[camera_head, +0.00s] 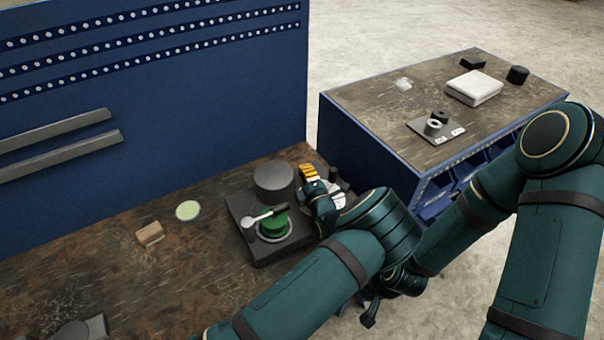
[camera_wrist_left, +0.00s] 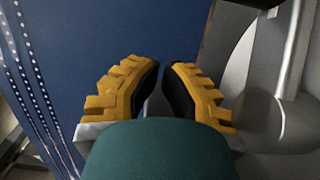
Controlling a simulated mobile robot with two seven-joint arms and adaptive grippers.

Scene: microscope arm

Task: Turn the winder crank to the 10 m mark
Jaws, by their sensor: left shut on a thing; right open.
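The winder is a dark base (camera_head: 254,245) on the workbench with a black drum (camera_head: 273,178) and a green spool (camera_head: 274,224). A silver lever with a pale rounded end (camera_head: 248,221) lies across the spool; I cannot tell if it is the crank. My left gripper (camera_head: 308,174), with yellow fingers, is at the base's right rear side, apart from the lever. In the left wrist view its fingers (camera_wrist_left: 161,85) are nearly together; what they hold is hidden. My right gripper (camera_head: 366,308) is open, low at the right, partly covered by my arms. I cannot make out a 10 m mark.
A tan block (camera_head: 150,234) and a pale green disc (camera_head: 187,211) lie left of the winder. A blue panel (camera_head: 200,110) stands behind the bench. A blue cabinet (camera_head: 362,137) at the right carries a white pad (camera_head: 474,87) and small dark parts.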

